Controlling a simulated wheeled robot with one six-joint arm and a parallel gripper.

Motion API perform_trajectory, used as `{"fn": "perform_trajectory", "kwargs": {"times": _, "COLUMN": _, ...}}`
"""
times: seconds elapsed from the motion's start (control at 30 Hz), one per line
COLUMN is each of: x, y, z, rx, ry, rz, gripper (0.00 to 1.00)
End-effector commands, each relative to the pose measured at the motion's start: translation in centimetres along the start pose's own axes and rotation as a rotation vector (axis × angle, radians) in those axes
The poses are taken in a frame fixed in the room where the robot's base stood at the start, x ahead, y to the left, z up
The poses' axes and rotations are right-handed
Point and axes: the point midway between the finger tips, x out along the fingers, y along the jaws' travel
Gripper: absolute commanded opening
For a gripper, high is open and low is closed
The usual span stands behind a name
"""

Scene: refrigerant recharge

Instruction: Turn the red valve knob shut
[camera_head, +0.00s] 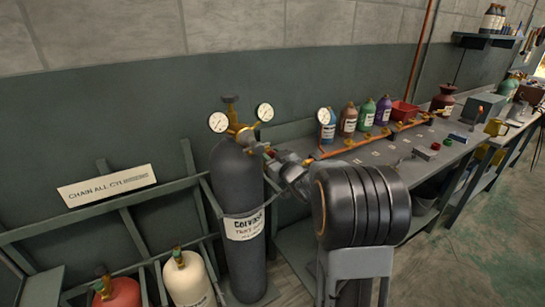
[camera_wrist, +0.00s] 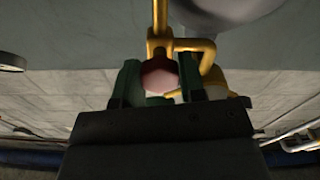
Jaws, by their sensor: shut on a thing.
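The red valve knob (camera_wrist: 159,76) shows in the wrist view between the two green fingers of my gripper (camera_wrist: 160,84). The fingers are shut on it, one on each side. A brass fitting (camera_wrist: 158,45) runs from the knob toward the top of that view. In the head view the knob is a small red spot (camera_head: 270,152) at the right of the dark grey cylinder's (camera_head: 236,185) brass regulator (camera_head: 243,133). My arm's end reaches it from the right, and my own arm hides most of the gripper there.
Two round gauges (camera_head: 218,122) flank the regulator. A rail rack (camera_head: 130,225) holds a red cylinder (camera_head: 118,293) and a cream cylinder (camera_head: 189,279) at lower left. A workbench (camera_head: 385,160) with several coloured bottles, a gauge and a copper pipe stands at the right. Floor is open at far right.

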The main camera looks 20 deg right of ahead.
Motion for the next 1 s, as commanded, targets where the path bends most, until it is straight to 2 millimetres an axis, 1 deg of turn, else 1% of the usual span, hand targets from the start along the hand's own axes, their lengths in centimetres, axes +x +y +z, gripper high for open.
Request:
{"fn": "perform_trajectory", "kwargs": {"times": 0.37, "x": 0.00, "y": -0.02, "z": 0.07, "rx": 0.008, "ry": -0.001, "rz": 0.000, "gripper": 0.14}}
{"fn": "perform_trajectory", "kwargs": {"times": 0.4, "x": 0.00, "y": -0.02, "z": 0.07, "rx": 0.008, "ry": -0.001, "rz": 0.000, "gripper": 0.39}}
{"fn": "perform_trajectory", "kwargs": {"times": 0.67, "x": 0.00, "y": -0.01, "z": 0.05, "rx": 0.006, "ry": -0.001, "rz": 0.000, "gripper": 0.63}}
{"fn": "perform_trajectory", "kwargs": {"times": 0.9, "x": -0.07, "y": 0.02, "z": 0.02, "rx": 0.005, "ry": 0.000, "rz": 0.001, "gripper": 0.63}}
{"fn": "perform_trajectory", "kwargs": {"times": 1.0, "x": -0.63, "y": 0.05, "z": 0.01, "rx": 0.005, "ry": 0.000, "rz": 0.002, "gripper": 0.63}}
